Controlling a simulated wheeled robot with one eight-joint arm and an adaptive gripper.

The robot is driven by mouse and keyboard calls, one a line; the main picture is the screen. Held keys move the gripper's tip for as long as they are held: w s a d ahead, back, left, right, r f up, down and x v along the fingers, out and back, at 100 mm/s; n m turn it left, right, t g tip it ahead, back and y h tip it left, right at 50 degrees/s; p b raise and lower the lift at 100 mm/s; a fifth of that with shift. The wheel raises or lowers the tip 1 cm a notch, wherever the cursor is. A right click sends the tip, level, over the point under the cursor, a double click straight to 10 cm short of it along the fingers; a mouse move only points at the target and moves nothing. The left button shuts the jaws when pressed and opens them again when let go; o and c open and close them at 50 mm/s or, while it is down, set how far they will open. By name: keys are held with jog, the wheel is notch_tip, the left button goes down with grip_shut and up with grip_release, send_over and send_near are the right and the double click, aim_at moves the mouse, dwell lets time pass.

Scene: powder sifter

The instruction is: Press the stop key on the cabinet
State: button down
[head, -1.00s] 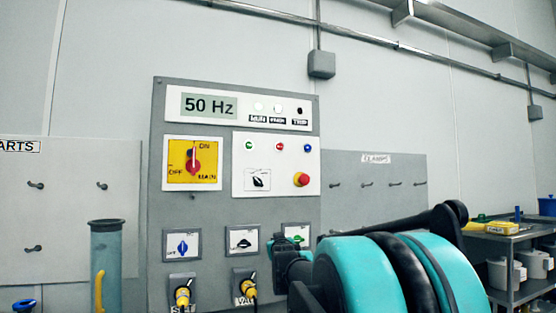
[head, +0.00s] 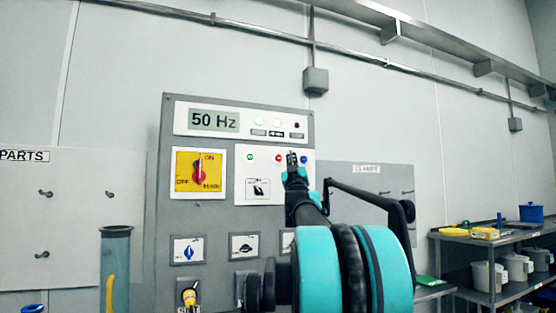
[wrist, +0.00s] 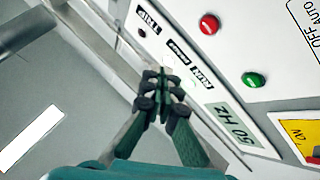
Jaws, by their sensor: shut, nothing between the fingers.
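The cabinet (head: 180,230) stands ahead, with a white key plate under its display. The red key (wrist: 209,24) and green key (wrist: 254,79) also show in the wrist view, with no readable label. My gripper (head: 291,160) is shut and empty, its tips seen just right of the red key in the head view. In the wrist view my gripper (wrist: 163,88) overlaps the lamp strip. Contact cannot be told. The red mushroom knob is hidden behind my gripper.
A yellow main switch (head: 199,173) is left of the key plate, with the 50 Hz display (head: 214,121) above. Lower down are small switches and a yellow plug (head: 190,297). A tall tube (head: 115,265) stands left; a shelf rack (head: 490,240) stands right.

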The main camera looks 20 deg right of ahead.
aim_at(281, 159)
dwell(0.4)
jog(key=shift+w+a, duration=0.15)
jog(key=shift+w, duration=4.2)
jog(key=shift+w, duration=0.2)
jog(key=shift+w, duration=0.25)
jog(key=shift+w, duration=0.4)
jog(key=shift+s, duration=0.85)
